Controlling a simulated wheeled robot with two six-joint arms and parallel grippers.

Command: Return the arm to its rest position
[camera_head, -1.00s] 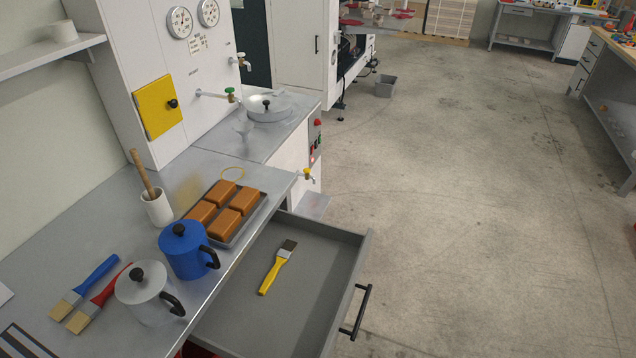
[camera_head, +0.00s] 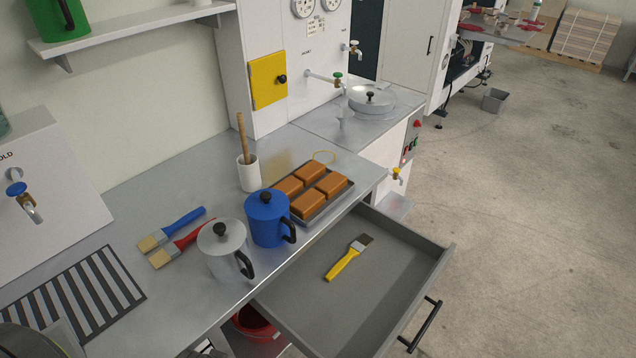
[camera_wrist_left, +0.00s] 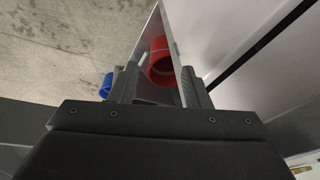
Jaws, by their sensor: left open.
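My left gripper (camera_wrist_left: 157,82) shows in the left wrist view, its two fingers apart. A red bucket (camera_wrist_left: 161,62) and the edge of a grey panel (camera_wrist_left: 160,30) appear beyond and between the fingers; I see nothing gripped. A small blue object (camera_wrist_left: 106,85) shows beside the left finger. In the head view neither gripper can be made out. The red bucket (camera_head: 254,322) is under the bench there.
The drawer (camera_head: 385,300) stands open with a yellow brush (camera_head: 345,260) inside. On the bench (camera_head: 110,225) are a blue pot (camera_head: 268,222), a metal pot (camera_head: 222,250), two brushes (camera_head: 172,228), a tray (camera_head: 336,201) of brown blocks and a striped mat (camera_head: 75,297).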

